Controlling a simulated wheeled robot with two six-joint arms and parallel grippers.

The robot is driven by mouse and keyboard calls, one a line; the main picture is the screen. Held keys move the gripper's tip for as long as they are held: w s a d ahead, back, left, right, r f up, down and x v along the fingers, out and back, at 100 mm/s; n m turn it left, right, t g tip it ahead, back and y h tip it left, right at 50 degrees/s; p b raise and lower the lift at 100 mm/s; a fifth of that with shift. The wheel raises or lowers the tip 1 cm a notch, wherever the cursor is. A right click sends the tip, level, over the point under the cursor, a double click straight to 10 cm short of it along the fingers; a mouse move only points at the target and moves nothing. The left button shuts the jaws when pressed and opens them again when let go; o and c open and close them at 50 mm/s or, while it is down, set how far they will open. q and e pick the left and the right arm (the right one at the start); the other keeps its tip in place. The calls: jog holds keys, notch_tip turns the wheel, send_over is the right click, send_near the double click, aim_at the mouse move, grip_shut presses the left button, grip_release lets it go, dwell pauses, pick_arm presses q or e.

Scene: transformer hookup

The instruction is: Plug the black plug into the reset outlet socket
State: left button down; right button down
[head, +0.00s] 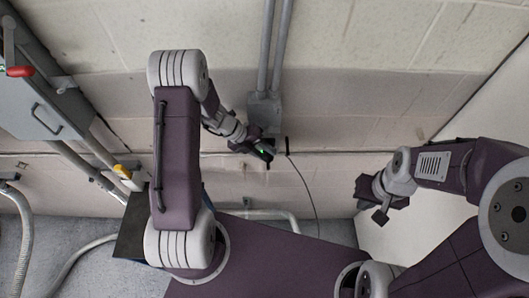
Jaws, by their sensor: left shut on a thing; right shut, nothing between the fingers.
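A thin black cable (309,191) hangs from just right of the gripper. The socket face is not clear, and I cannot tell whether the plug touches it. My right gripper (381,216) is shut and empty at the right, well away from the box.
A grey switch box (40,108) with a red-handled lever (19,71) is on the wall at the left. Pale flexible hoses (24,240) are at lower left.

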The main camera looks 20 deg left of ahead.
pick_arm(q)
jog(key=shift+w+a+r+p, duration=0.1)
jog(key=shift+w+a+p, duration=0.1)
jog(key=shift+w+p, duration=0.45)
jog(key=c, duration=0.9)
grip_release()
jog(key=shift+a, duration=0.1)
jog(key=b+v, duration=0.2)
jog(key=v, duration=0.7)
